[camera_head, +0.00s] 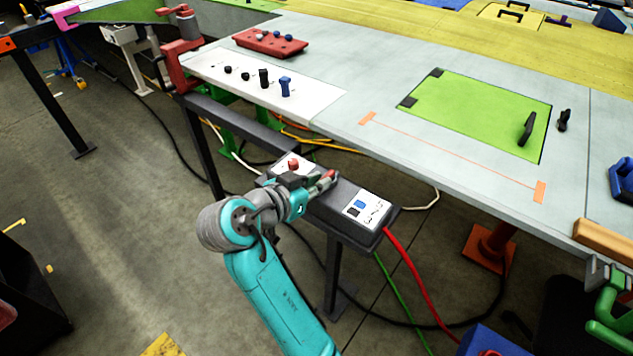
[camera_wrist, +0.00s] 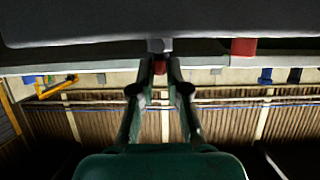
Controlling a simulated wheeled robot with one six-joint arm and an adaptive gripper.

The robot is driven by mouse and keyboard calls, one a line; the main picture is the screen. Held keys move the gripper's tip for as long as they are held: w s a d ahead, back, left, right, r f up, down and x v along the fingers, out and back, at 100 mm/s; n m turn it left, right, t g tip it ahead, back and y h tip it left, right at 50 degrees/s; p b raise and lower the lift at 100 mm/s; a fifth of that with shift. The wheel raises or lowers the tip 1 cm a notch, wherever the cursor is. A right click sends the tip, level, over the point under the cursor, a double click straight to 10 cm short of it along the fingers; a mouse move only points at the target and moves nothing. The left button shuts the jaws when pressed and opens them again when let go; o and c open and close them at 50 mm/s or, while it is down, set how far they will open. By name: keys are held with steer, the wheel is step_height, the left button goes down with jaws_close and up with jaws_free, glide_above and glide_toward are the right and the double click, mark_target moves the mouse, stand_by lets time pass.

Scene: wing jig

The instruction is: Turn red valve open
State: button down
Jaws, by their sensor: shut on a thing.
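The control box (camera_head: 334,212) is dark grey and stands at the table's front edge. A small red valve handle (camera_head: 331,174) sits on it, right at my gripper (camera_head: 325,181). In the wrist view my gripper (camera_wrist: 159,76) has its two fingers closed in on the red valve handle (camera_wrist: 160,66), with a grey round part just beyond it. The fingers cover part of the handle, so its exact turn angle cannot be told. A second red knob (camera_head: 293,164) is on a white plate at the box's left; a red block also shows in the wrist view (camera_wrist: 243,46).
A white panel with blue and black switches (camera_head: 367,208) is on the box's right end. Red and green cables hang below it. The large table (camera_head: 440,150) is close behind, with a green plate (camera_head: 475,110) and a red tray (camera_head: 270,43). Open floor lies to the left.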

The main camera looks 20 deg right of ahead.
steer(key=shift+f, duration=0.1)
steer(key=c, duration=1.2)
jaws_free()
steer(key=shift+o, duration=0.2)
steer(key=v, duration=1.2)
